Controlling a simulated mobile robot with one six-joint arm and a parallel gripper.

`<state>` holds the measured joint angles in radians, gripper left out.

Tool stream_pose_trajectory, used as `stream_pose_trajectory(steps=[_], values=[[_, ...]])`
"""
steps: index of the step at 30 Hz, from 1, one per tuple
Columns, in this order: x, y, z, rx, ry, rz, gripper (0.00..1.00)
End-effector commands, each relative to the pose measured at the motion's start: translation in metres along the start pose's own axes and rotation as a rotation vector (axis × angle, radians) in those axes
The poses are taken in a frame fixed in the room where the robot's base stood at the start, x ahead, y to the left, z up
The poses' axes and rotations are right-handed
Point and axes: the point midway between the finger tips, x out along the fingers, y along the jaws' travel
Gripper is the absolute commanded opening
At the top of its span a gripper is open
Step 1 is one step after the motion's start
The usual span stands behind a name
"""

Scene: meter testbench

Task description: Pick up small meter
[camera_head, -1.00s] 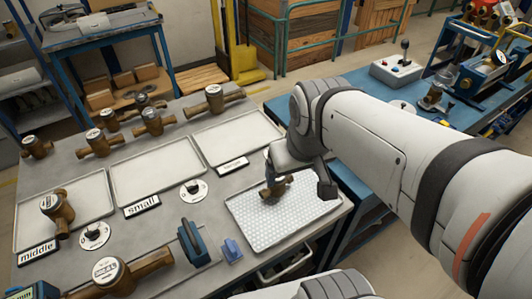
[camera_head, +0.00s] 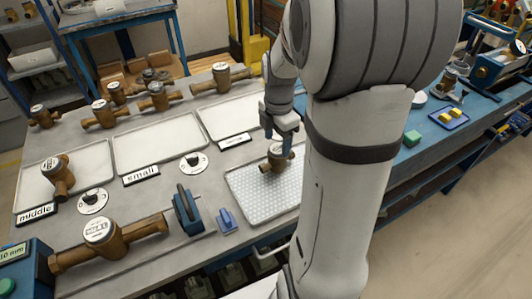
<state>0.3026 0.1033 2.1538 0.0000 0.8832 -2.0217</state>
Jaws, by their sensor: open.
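A small brass meter (camera_head: 275,167) with a pale round dial lies on the white dotted tray (camera_head: 247,198) at the right of the grey table. My gripper (camera_head: 281,137) is open and points down just above this meter. The fingertips are close to the dial; I cannot tell whether they touch it. The tray (camera_head: 150,146) behind the "small" label (camera_head: 142,175) is empty. My arm hides the right part of the dotted tray.
A brass meter (camera_head: 62,182) stands on the "middle" tray (camera_head: 35,187). Several meters stand along the back, and a large one (camera_head: 105,238) lies in front. A blue clamp-like block (camera_head: 188,212) and a small blue piece (camera_head: 226,221) are left of the dotted tray. The third tray (camera_head: 228,117) is empty.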

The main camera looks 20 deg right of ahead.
Motion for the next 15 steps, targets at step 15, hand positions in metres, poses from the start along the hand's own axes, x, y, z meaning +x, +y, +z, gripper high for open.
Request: stream_pose_trajectory(steps=[15], values=[[0.062,-0.007,0.005,0.009,0.003,-0.006,0.62]])
